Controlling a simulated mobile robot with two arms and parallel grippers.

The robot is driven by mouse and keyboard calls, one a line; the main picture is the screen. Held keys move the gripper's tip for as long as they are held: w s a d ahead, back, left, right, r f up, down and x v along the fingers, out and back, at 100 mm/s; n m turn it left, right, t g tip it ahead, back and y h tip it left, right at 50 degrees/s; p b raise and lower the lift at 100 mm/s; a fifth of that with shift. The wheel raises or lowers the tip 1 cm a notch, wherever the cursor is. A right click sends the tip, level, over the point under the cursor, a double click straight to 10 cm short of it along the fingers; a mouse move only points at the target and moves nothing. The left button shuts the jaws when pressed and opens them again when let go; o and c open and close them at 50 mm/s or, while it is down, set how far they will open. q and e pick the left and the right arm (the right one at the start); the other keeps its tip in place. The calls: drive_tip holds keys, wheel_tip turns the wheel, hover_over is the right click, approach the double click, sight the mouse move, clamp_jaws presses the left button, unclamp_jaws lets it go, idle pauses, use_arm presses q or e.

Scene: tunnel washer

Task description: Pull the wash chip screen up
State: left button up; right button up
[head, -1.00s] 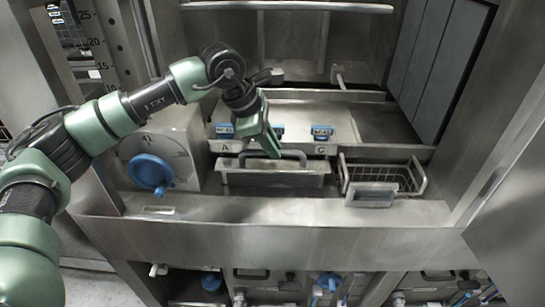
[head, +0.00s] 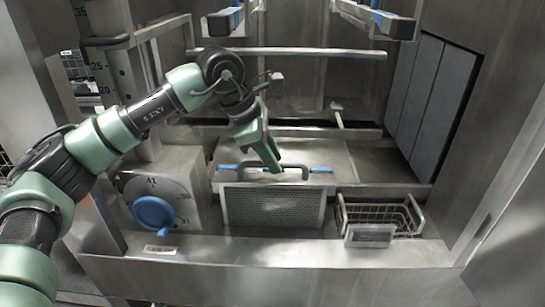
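The wash chip screen (head: 272,207) is a grey perforated panel with a dark bar handle (head: 300,171) along its top edge. It stands upright in front of the metal deck, with much of its mesh face showing above the front ledge. Its lower edge is hidden behind the ledge. The fingers hide part of the bar. My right gripper is not in view.
A blue knob (head: 153,213) on a dial is left of the screen. A wire basket (head: 383,213) sits close on its right. A horizontal rail (head: 320,53) crosses behind the gripper, and grey panels (head: 432,105) stand at right.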

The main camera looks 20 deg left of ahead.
use_arm(q)
drive_tip(key=shift+r+b, duration=0.2)
drive_tip(key=shift+b, duration=0.1)
drive_tip(key=s+a+b, duration=0.4)
drive_tip(key=s+a, duration=0.4)
drive_tip(key=a, duration=0.1)
drive_tip(key=shift+s+a+r, duration=0.15)
drive_tip(key=shift+a+r, duration=0.05)
drive_tip(key=shift+r, duration=0.15)
